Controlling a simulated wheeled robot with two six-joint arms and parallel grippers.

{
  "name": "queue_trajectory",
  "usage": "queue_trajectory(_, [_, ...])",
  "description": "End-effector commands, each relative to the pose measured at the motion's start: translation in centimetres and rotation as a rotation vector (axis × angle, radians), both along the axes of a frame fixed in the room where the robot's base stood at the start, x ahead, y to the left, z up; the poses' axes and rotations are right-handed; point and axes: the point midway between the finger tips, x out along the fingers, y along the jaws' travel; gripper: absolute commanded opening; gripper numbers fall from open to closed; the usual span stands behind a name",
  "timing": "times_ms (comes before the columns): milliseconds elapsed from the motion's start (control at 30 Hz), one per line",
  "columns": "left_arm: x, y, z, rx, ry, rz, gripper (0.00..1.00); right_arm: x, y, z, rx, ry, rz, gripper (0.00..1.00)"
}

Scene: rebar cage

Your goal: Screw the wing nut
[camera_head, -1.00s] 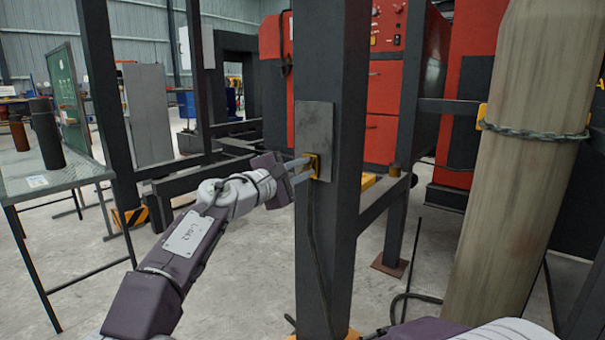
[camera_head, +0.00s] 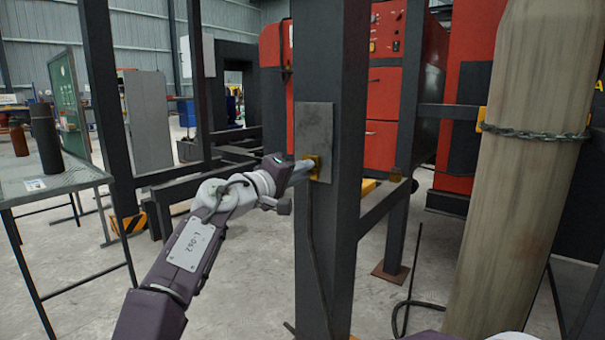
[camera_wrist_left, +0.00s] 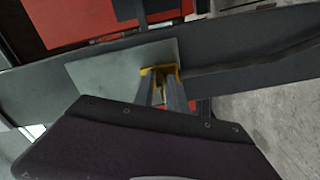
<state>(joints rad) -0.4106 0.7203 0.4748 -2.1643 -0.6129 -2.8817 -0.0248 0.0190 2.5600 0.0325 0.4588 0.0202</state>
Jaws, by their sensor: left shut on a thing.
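A yellow wing nut (camera_head: 315,168) sits at a grey metal plate (camera_head: 313,130) on the dark upright post. It also shows in the left wrist view (camera_wrist_left: 160,70), partly covered by the fingers. My left gripper (camera_head: 308,168) reaches in from the left, its fingers at the plate and shut on the wing nut. In the left wrist view my left gripper (camera_wrist_left: 165,82) has its fingertips against the yellow piece. The thread behind the wing nut is hidden. My right gripper is out of view.
The dark post (camera_head: 343,60) stands in front of me, with a thin cable hanging down it. A thick column wrapped with a chain (camera_head: 535,132) stands at the right. A mesh table (camera_head: 60,185) with dark cylinders is at the left. Red cabinets (camera_head: 385,90) stand behind.

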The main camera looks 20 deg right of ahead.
Motion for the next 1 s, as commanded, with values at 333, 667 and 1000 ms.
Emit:
queue_trajectory(333, [0.01,-0.12,-0.45,0.068,-0.073,-0.005,0.00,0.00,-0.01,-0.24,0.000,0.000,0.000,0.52])
queue_trajectory(667, [0.02,-0.15,-0.57,0.077,-0.080,-0.006,0.00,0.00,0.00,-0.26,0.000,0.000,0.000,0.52])
queue_trajectory(1000, [0.01,-0.12,-0.43,0.073,-0.081,-0.004,0.38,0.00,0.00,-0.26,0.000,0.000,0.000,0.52])
